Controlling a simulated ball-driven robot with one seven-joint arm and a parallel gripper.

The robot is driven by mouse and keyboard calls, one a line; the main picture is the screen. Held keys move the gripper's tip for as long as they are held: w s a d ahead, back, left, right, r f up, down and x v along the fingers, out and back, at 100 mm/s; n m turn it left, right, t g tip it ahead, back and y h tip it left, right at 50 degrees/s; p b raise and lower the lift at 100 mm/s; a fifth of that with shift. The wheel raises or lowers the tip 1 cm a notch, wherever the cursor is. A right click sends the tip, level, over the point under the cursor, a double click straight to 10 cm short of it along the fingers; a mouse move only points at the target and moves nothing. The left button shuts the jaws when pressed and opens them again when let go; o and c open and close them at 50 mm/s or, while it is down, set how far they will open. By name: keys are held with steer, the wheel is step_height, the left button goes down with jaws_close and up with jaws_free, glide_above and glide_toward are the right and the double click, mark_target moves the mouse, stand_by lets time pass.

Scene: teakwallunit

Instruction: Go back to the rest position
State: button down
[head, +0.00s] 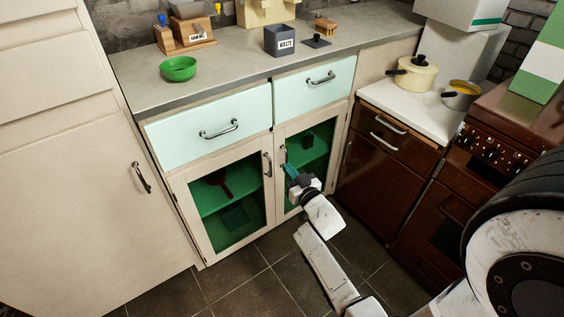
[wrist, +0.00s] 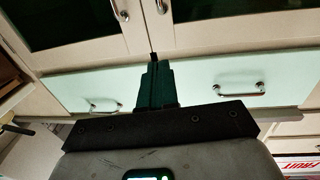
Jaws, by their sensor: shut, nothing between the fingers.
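My gripper (head: 286,163) is in front of the glass-doored cabinet, near the inner edge of the right glass door (head: 309,146). Its dark green fingers are closed together and empty; they also show in the wrist view (wrist: 154,58). The left glass door (head: 223,208) and the right one both look shut. The left door handle (head: 267,165) is to the left of the gripper. In the wrist view, which looks upside down, two door handles (wrist: 122,10) (wrist: 161,7) are beyond the fingertips. Whether the fingers touch the cabinet, I cannot tell.
Two pale mint drawers (head: 208,128) (head: 314,83) are shut above the doors. The counter (head: 222,70) holds a green bowl (head: 178,69) and a grey waste bin (head: 279,41). A brown stove (head: 500,135) stands at the right. The tiled floor (head: 240,284) in front is clear.

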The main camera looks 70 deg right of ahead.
steer(key=shift+v, duration=1.1)
steer(key=shift+s+d, duration=0.1)
steer(key=shift+d, duration=0.05)
